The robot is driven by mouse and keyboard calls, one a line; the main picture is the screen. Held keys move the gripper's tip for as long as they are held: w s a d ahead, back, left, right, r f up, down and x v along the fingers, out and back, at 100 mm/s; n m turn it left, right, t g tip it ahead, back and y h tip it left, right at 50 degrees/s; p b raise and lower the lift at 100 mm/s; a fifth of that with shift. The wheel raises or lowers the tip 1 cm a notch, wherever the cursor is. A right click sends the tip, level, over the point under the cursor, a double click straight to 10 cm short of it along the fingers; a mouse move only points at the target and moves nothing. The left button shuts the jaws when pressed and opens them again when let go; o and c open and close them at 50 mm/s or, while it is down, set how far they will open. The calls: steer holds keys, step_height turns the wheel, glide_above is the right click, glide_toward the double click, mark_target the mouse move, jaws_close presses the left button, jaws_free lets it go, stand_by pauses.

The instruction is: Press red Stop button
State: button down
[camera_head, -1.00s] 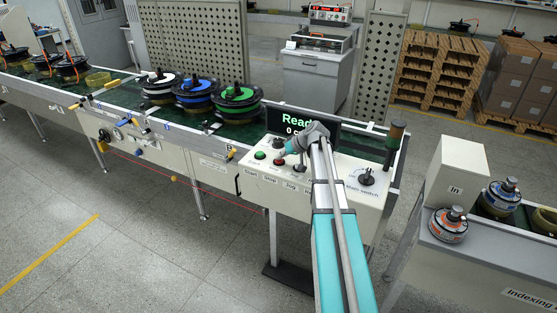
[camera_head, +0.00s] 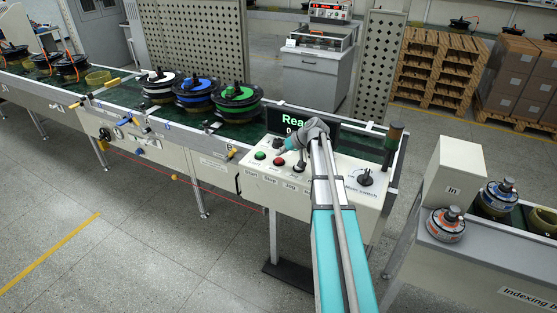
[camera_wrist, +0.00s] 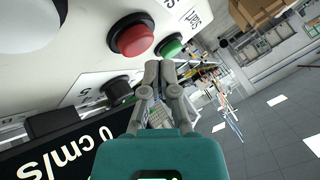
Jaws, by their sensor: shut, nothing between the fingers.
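The red Stop button (camera_head: 279,162) is on the sloped white control panel (camera_head: 330,193), just right of the green Start button (camera_head: 260,155). In the wrist view the red button (camera_wrist: 133,37) is a round cap in a dark collar, with the green button (camera_wrist: 169,46) beside it. My gripper (camera_wrist: 161,72) is shut and empty. Its fingertips show just below the two buttons in that view, with a small gap in the picture between them and the red cap. In the head view my gripper (camera_head: 281,151) is over the panel near the red button.
A black knob (camera_wrist: 118,90) stands close to my fingers. The display (camera_head: 300,121) behind the panel is partly hidden by my arm. A selector switch (camera_head: 366,177) is at the panel's right. Reels (camera_head: 237,101) stand on the conveyor to the left.

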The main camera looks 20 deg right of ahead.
mark_target(280, 160)
steer(key=shift+r+p, duration=2.35)
steer(key=shift+r, duration=0.1)
steer(key=s+a+f+g+h, duration=0.2)
steer(key=s+a+g+h, duration=0.1)
steer(key=s+a, duration=0.8)
steer(key=s+a+f+g+h, duration=0.3)
steer(key=s+a, duration=0.9)
steer(key=s, duration=0.2)
steer(key=shift+s+a+f+g, duration=0.15)
steer(key=shift+s+f+g, duration=0.05)
steer(key=shift+f+g, duration=0.15)
